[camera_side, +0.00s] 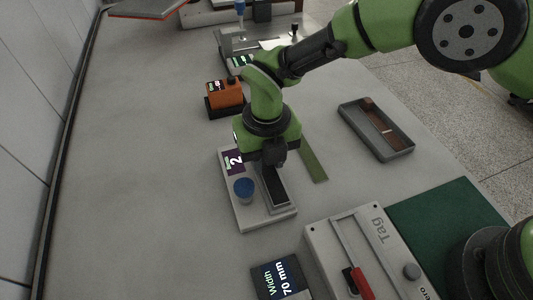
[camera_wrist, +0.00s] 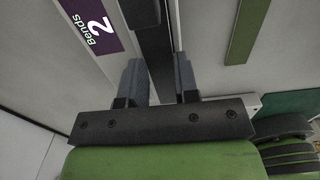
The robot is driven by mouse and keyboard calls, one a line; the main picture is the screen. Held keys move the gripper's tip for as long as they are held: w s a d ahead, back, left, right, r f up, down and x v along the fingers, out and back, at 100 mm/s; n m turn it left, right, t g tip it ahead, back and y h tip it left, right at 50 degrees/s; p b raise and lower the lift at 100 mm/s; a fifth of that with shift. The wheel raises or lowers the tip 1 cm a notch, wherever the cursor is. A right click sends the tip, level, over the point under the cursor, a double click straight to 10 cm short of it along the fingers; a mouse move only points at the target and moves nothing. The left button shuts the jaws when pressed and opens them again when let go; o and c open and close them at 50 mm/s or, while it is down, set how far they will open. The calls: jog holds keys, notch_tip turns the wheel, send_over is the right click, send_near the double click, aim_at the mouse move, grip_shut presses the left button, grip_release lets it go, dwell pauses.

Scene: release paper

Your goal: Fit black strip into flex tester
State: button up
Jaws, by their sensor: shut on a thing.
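The flex tester (camera_side: 284,213) is a pale grey base with a blue knob and a purple label reading "2 Bends". The label also shows in the wrist view (camera_wrist: 95,27). My gripper (camera_side: 274,163) points down over the tester's right side. In the wrist view my gripper (camera_wrist: 160,82) is shut on the black strip (camera_wrist: 155,55), which runs away between the two grey fingers. In the side view a dark strip-like area (camera_side: 274,187) lies along the tester just below the gripper. The exact contact between strip and tester is hidden by the fingers.
A green strip (camera_side: 313,163) lies right of the tester. A grey tray (camera_side: 361,128) with brown pieces is farther right. A device marked "Tag" (camera_side: 380,270) with a red handle, a "Width 70 mm" display (camera_side: 280,276) and an orange unit (camera_side: 225,93) stand nearby. The left table is clear.

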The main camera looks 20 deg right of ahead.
jog(key=shift+f, duration=0.45)
jog(key=o, duration=0.9)
notch_tip(320, 180, up, 13)
jog(key=shift+r, duration=0.15)
